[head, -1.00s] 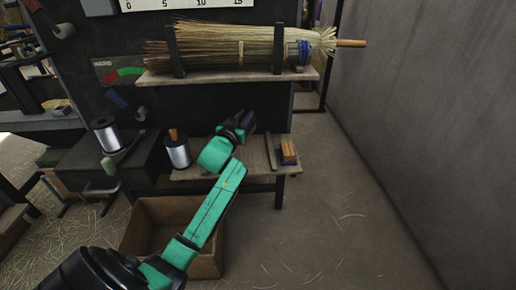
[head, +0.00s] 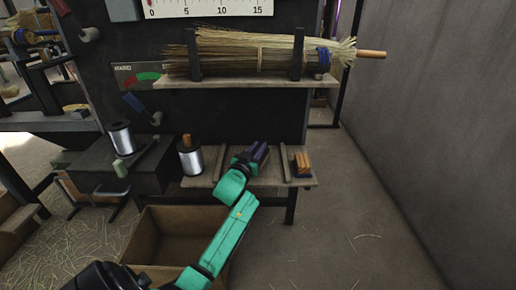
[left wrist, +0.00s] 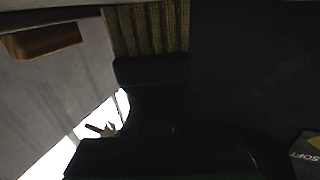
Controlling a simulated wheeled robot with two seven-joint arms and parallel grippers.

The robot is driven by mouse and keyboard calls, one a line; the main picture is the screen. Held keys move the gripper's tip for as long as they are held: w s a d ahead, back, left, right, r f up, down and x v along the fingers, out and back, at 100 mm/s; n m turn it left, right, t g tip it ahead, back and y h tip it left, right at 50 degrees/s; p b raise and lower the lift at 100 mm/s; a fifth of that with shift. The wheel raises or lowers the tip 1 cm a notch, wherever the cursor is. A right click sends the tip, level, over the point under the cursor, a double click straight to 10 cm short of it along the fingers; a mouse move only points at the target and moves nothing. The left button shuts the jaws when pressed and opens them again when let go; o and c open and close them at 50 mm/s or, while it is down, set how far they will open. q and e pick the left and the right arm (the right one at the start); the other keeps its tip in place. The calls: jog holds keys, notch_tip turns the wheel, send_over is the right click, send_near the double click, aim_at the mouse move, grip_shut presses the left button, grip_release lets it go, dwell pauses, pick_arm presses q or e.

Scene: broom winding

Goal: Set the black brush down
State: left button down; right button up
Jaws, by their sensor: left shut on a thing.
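My left gripper (head: 257,152) is over the lower bench (head: 230,181), between two raised wooden strips. It is shut on a dark thing, which I take to be the black brush. In the head view, the gripper mostly hides the brush, and I cannot tell whether it touches the bench top. In the dark left wrist view, tan bristle-like strands (left wrist: 150,28) show at the top, above a black block. My right gripper is not in view.
A wooden block with orange on it (head: 301,164) is right of the gripper. Wire spools (head: 190,160) stand to the left. A bundled broom (head: 265,52) lies on the shelf above. An open cardboard box (head: 150,240) is below. Floor at right is clear.

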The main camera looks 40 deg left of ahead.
pick_arm(q)
jog(key=shift+f, duration=0.3)
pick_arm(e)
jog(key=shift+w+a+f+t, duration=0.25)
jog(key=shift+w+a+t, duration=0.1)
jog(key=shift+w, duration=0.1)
pick_arm(q)
jog(key=c, duration=0.8)
grip_release()
jog(key=shift+o, duration=0.2)
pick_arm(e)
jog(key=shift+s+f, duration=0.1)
pick_arm(q)
jog(key=shift+r, duration=0.1)
